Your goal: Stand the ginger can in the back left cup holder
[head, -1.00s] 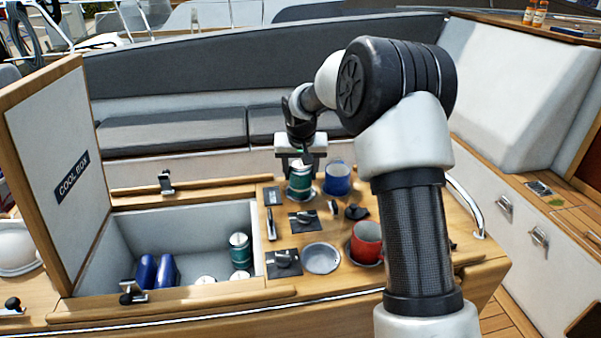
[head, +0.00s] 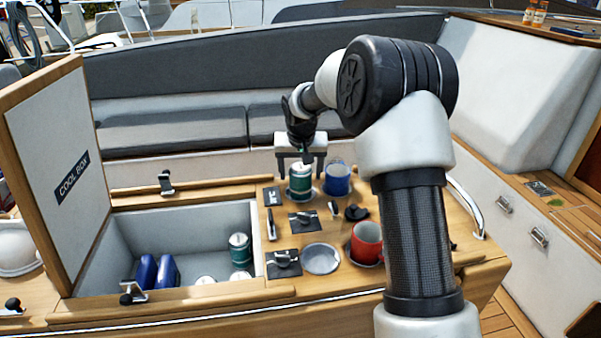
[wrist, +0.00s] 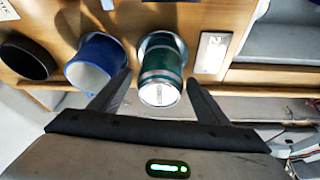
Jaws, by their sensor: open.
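A green can with a pale top (head: 300,182), which I take for the ginger can, stands upright in the back left cup holder, left of the blue mug (head: 337,179). The can also shows in the wrist view (wrist: 161,68), with the holder's rim around its base. My gripper (head: 302,158) is open just above the can. In the wrist view its two fingers are spread wide, one on each side of the can and apart from it. The can's label is too small to read.
A red mug (head: 366,243) stands at the front right, beside an empty round holder (head: 321,259). At left the open cool box (head: 120,235) holds another green can (head: 239,248), blue items and pale can tops. Its lid (head: 60,165) stands up.

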